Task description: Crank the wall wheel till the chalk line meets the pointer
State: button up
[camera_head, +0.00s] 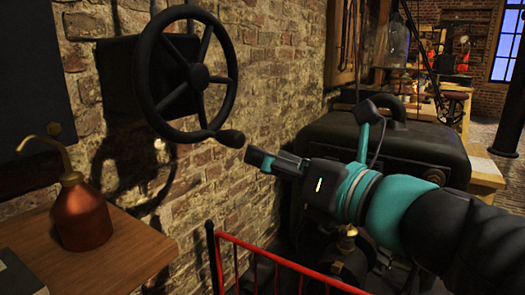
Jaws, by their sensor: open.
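A black spoked wall wheel (183,112) is mounted on a dark box (115,75) on the brick wall at the upper left. Its crank handle (231,138) sticks out from the lower right of the rim. My gripper (252,158) is open, just right of and slightly below the handle's end, with its fingers pointing left towards it. It appears apart from the handle and holds nothing. I cannot make out a chalk line or a pointer in this view.
A copper oil can (80,212) with a brass spout stands on a wooden table (120,258) at lower left. A red rail (285,262) runs below my gripper. A large black machine (405,140) stands behind my arm.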

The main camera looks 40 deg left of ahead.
jog(key=shift+s+d, duration=0.15)
jog(key=shift+d, duration=0.35)
